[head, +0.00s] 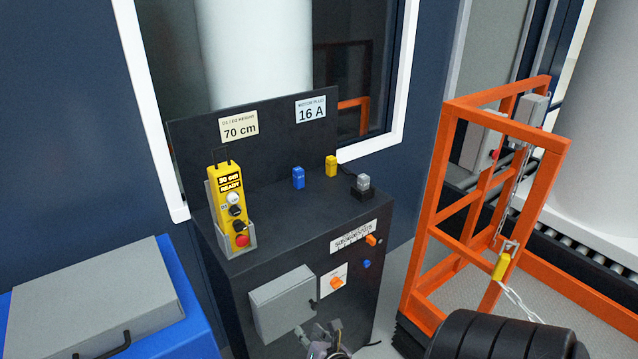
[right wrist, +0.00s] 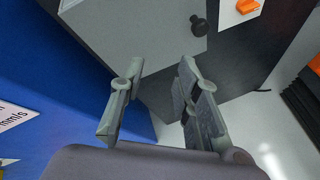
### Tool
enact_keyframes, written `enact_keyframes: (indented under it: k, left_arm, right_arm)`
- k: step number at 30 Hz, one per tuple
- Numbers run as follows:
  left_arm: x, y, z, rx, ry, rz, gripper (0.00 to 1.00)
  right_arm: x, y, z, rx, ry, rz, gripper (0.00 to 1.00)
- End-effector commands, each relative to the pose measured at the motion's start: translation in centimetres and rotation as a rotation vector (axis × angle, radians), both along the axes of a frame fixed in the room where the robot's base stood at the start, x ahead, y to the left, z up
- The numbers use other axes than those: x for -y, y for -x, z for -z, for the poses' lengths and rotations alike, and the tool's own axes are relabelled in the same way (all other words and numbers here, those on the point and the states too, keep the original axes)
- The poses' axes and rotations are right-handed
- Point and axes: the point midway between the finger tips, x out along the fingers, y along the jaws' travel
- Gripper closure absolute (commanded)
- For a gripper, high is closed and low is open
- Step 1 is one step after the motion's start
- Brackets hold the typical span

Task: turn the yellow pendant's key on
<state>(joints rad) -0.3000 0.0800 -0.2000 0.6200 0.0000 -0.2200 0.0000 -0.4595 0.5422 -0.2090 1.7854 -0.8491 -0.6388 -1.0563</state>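The yellow pendant (head: 227,207) stands in a grey holder on the left of a dark cabinet top. Its display reads "30 cm READY". Below the display are a white button, black knobs and a red button at the bottom. I cannot tell which knob is the key or how it is set. My right gripper (head: 318,331) is low in front of the cabinet, below and to the right of the pendant, apart from it. In the right wrist view its two fingers (right wrist: 161,66) are apart with nothing between them. My left gripper is not in view.
The dark cabinet (head: 300,225) has a grey box (head: 282,302) and orange switches on its front. Blue (head: 298,177) and yellow (head: 331,166) blocks sit on top. A blue chest (head: 185,335) with a grey lid is at left. An orange frame (head: 432,225) stands at right.

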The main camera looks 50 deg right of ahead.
Motion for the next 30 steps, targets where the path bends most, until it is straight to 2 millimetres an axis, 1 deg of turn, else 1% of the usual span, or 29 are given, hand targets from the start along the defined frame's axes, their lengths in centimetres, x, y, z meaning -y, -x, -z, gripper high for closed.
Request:
enact_keyframes:
  k: [1, 6, 12, 18, 30]
  left_arm:
    - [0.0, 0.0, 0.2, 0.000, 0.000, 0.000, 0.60]
    - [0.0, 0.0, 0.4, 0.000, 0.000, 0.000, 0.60]
    - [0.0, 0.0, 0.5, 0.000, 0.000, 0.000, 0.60]
    - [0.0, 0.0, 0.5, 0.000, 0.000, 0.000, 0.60]
    - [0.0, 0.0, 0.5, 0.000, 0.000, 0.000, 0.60]
  right_arm:
    - [0.1, 0.3, 1.1, -0.011, -0.026, 0.018, 0.70]
    - [0.3, 1.4, 4.1, -0.041, -0.116, 0.076, 0.70]
    - [0.4, 2.3, 6.3, -0.063, -0.187, 0.124, 0.70]
    - [0.4, 2.6, 7.2, -0.071, -0.214, 0.142, 0.70]
    - [0.4, 2.7, 7.2, -0.071, -0.214, 0.143, 0.70]
